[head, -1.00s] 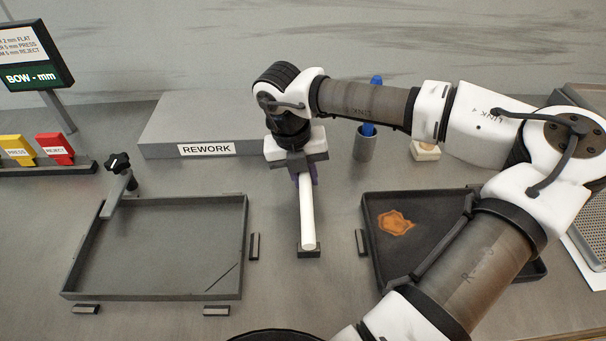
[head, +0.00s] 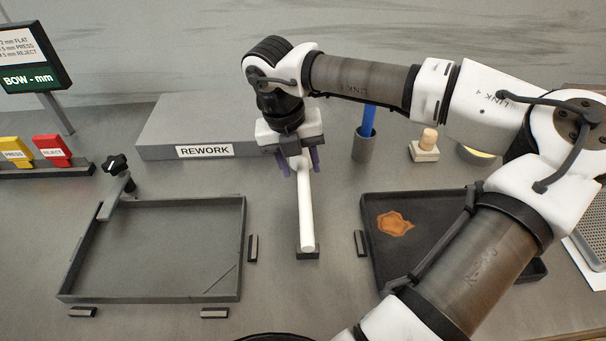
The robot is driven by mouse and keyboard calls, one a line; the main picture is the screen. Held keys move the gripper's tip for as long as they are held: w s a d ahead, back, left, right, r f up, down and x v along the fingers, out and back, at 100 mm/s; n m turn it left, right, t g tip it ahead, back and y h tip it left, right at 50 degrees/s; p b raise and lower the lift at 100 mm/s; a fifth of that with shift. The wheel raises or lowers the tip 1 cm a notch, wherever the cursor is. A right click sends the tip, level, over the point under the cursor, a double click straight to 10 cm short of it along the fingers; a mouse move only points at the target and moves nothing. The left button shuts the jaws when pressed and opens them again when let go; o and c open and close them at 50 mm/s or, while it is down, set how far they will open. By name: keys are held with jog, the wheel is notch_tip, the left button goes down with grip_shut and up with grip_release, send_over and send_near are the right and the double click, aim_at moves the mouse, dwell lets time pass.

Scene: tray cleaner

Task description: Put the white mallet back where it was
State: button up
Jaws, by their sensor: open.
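The white mallet (head: 306,208) lies in the middle of the bench in the head view, its handle pointing toward the near side. The near end of its handle rests at a small dark block (head: 307,253). Its far end is partly hidden under my gripper. My gripper (head: 298,164) is open, its purple fingers apart on either side of the mallet's far end. I cannot tell whether a finger still touches it.
A grey tray (head: 243,235) with a black-knobbed clamp (head: 117,165) is on the left. A dark tray (head: 372,262) with a brown stain is on the right, partly behind my arm. The REWORK block (head: 160,130) and a cup (head: 364,147) holding a blue item stand behind.

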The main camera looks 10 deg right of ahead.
notch_tip(320, 180, up, 8)
jog(key=a, duration=0.1)
jog(key=shift+w+a+b, duration=0.15)
jog(key=shift+a+b, duration=0.15)
jog(key=shift+f, duration=0.1)
dwell(1.0)
